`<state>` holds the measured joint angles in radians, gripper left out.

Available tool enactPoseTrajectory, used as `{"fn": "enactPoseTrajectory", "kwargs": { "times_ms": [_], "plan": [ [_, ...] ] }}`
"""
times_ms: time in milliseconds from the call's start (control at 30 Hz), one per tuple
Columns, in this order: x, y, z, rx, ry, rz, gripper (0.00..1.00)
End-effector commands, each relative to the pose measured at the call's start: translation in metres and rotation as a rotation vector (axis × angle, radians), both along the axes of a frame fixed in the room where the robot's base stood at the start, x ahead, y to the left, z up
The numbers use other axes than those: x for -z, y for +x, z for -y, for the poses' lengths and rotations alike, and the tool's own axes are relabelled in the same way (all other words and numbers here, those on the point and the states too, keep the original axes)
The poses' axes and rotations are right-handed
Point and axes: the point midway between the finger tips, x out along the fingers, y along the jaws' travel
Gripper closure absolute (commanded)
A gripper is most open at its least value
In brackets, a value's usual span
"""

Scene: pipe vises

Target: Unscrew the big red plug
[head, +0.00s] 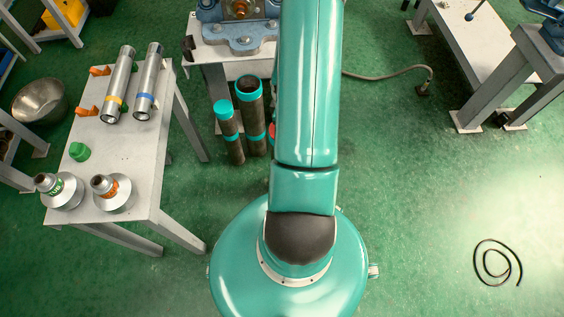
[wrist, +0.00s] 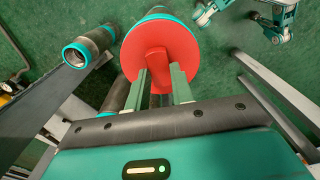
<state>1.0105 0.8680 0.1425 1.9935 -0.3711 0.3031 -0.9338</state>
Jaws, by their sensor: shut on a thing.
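The big red plug (wrist: 158,48) is a wide red disc with a raised grip bar, seen in the wrist view. It sits at the end of a dark pipe with a teal band (wrist: 159,10), mostly hidden behind the disc. My gripper (wrist: 160,78) is shut on the plug's grip bar, one green finger on each side. In the head view my arm hides the gripper and nearly all of the plug; only a sliver of red shows beside the arm.
Two dark pipes with teal ends (head: 228,132) (head: 252,115) stand left of my arm. A metal table (head: 135,160) at the left holds steel tubes, a green cap (head: 79,151) and two flasks. A black hose loop (head: 497,262) lies on open green floor at the right.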

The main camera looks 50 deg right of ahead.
Motion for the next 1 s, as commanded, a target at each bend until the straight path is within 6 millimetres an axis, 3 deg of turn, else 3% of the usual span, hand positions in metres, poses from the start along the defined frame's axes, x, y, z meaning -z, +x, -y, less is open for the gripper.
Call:
{"fn": "enactPoseTrajectory", "kwargs": {
  "times_ms": [600, 900, 933, 1000],
  "plan": [
    [0.0005, -0.0027, -0.0014, -1.089, 0.005, -0.003, 1.00],
    [0.0005, -0.0032, -0.0012, -1.163, 0.007, -0.004, 1.00],
    [0.0005, -0.0032, -0.0012, -1.163, 0.007, -0.004, 0.73],
    [0.0004, -0.0028, -0.0013, -1.162, 0.006, -0.004, 0.59]
  ]
}}
